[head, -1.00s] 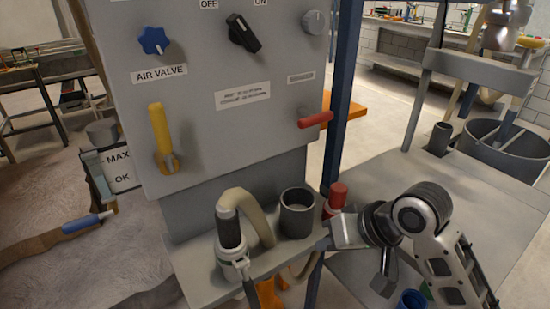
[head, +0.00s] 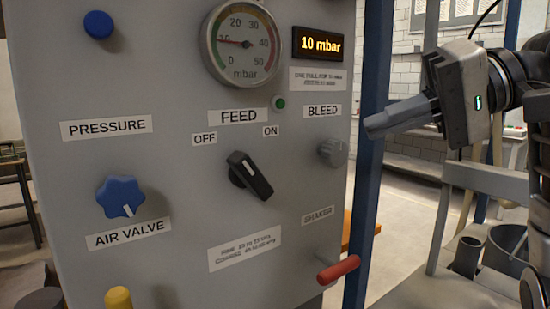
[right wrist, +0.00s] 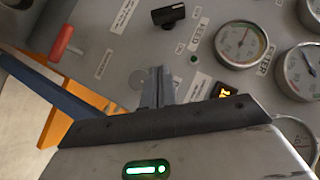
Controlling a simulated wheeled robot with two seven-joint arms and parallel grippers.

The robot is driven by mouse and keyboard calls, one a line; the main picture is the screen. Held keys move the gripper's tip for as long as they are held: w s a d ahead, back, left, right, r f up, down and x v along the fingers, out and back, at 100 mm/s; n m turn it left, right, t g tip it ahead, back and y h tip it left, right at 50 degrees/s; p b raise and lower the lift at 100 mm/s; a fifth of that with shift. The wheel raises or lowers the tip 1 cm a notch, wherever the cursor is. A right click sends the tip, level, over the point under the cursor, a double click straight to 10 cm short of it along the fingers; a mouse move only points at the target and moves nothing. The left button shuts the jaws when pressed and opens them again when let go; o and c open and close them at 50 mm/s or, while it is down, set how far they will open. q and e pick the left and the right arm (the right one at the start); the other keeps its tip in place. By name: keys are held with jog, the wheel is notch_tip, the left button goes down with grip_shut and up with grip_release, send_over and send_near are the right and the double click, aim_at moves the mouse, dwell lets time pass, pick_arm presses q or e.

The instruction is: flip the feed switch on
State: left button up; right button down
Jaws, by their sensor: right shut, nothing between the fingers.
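The feed switch (head: 249,176) is a black bar knob on the grey panel (head: 180,60). It slants from upper left to lower right, below the OFF label (head: 205,139) and the ON label (head: 271,130). Its upper end leans to the OFF side. The switch also shows at the top of the right wrist view (right wrist: 168,15). My right gripper (head: 374,125) is shut and empty, to the right of the panel and the switch, apart from the switch. In the right wrist view its fingers (right wrist: 158,84) overlap the bleed knob (right wrist: 138,78). My left gripper is out of view.
A blue post (head: 368,190) runs along the panel's right edge. The blue air valve (head: 121,197) is left of the switch, and a red handle (head: 338,269) sticks out below right. A gauge (head: 242,43) reads about 10 mbar. A small green lamp (head: 279,102) sits above ON.

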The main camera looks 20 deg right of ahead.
aim_at(248, 175)
jog(key=p+x, duration=0.1)
jog(key=x, duration=0.9)
jog(key=shift+a, duration=0.2)
jog(key=shift+s+a+f, duration=0.2)
jog(key=shift+a+f, duration=0.15)
jog(key=shift+a, duration=0.1)
jog(key=shift+s+a+f, duration=0.2)
jog(key=shift+a+f, duration=0.15)
jog(key=shift+a, duration=0.1)
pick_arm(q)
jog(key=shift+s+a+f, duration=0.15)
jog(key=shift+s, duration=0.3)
pick_arm(e)
jog(key=shift+s+a+f, duration=0.2)
jog(key=shift+a+f, duration=0.15)
jog(key=shift+a, duration=0.1)
jog(key=shift+w, duration=0.1)
